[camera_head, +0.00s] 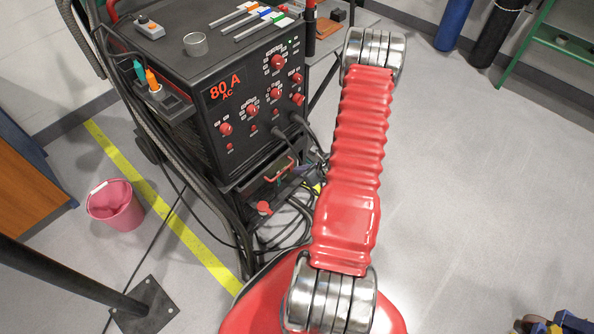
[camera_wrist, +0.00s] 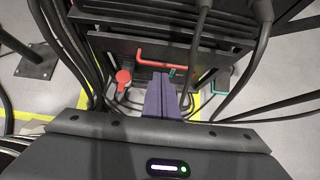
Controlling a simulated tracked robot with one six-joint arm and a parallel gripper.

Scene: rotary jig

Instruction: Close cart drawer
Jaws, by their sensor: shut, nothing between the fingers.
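The cart drawer (camera_head: 268,180) is below the black welding machine (camera_head: 255,95), with a red bar handle (camera_head: 280,169) at its front. The drawer seems to jut out a little; how far is hard to tell. In the wrist view the red handle (camera_wrist: 160,63) runs across just beyond my fingers. My gripper (camera_wrist: 161,80) is shut and empty, its purple fingers side by side, pointing at the drawer area just below the handle. I cannot tell if they touch it. In the head view my red arm hides the space right of the cart.
Black cables (camera_head: 290,225) hang around the lower cart. A red round knob (camera_wrist: 123,77) sits left of the fingers. A pink bucket (camera_head: 116,205) stands on the floor at left, beside a yellow line (camera_head: 180,225). The floor at right is mostly clear.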

